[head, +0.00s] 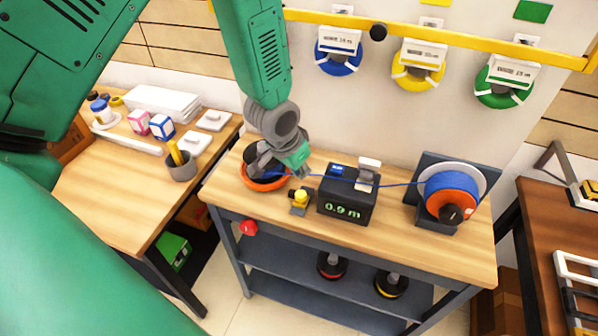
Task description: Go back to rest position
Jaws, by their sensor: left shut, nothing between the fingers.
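My left gripper (277,168) is at the middle of the picture, low over the left end of the wooden-topped workbench (395,245). It is shut and partly covers an orange bowl (264,184) below it. A blue cable (395,184) runs from the spool (452,191) on the right, through a black measuring device (346,204) reading "0.9 m", toward the bowl. Where the cable ends near my gripper is hidden. My right gripper is out of view.
A small yellow-topped device (299,200) stands beside the bowl. A side table (100,195) at left holds boxes and a grey cup (180,165). Blue, yellow and green cable coils (505,84) hang on the wall under a yellow rail (450,42). Bare bench top lies in front.

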